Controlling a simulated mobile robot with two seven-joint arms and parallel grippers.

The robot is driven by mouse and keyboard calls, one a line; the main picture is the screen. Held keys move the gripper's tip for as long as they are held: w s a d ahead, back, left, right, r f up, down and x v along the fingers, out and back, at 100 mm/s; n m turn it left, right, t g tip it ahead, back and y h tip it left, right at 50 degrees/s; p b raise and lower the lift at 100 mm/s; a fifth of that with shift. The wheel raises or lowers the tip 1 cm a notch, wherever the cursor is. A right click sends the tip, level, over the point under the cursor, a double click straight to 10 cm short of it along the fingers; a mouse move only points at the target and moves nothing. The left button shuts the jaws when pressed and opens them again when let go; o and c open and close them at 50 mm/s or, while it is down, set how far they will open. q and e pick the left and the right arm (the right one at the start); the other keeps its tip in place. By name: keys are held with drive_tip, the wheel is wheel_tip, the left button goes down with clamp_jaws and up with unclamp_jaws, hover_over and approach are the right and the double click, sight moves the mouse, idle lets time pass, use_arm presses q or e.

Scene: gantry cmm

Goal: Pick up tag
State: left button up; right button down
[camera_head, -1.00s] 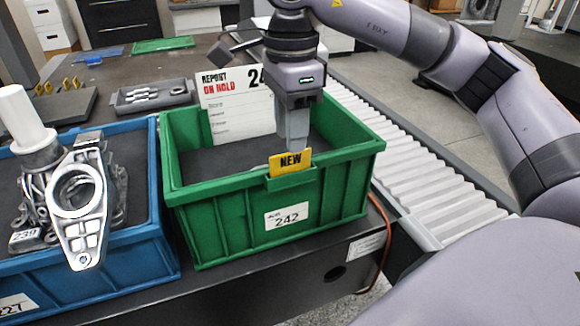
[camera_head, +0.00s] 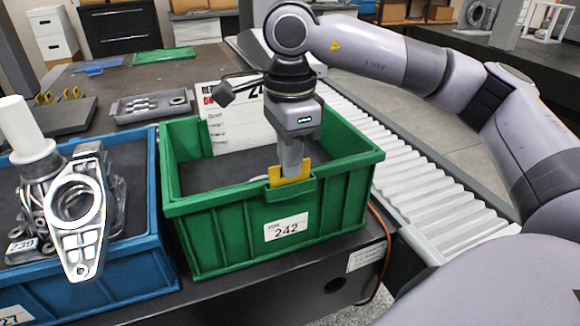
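The yellow tag (camera_head: 303,171) stands upright in a slot holder (camera_head: 291,190) on the front rim of the green bin (camera_head: 335,207). My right gripper (camera_head: 292,168) points down over the tag from above. Its near finger covers the middle of the tag, so the lettering is hidden and only the tag's side parts show. The far finger is hidden, and I cannot tell whether the fingers are pressed on the tag. My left gripper is not in view.
A blue bin (camera_head: 120,265) with metal castings (camera_head: 75,208) and a white cylinder (camera_head: 25,130) stands at left. A white report card (camera_head: 226,130) stands at the green bin's back. A grey tray (camera_head: 152,105) lies behind; a roller conveyor (camera_head: 425,185) runs at right.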

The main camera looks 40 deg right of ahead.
use_arm(q)
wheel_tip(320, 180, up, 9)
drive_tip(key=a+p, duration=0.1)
drive_tip(key=p, duration=1)
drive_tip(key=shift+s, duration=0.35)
use_arm(e)
wheel_tip(320, 180, up, 24)
drive_tip(key=shift+r, duration=0.25)
drive_tip(key=shift+f, duration=0.1)
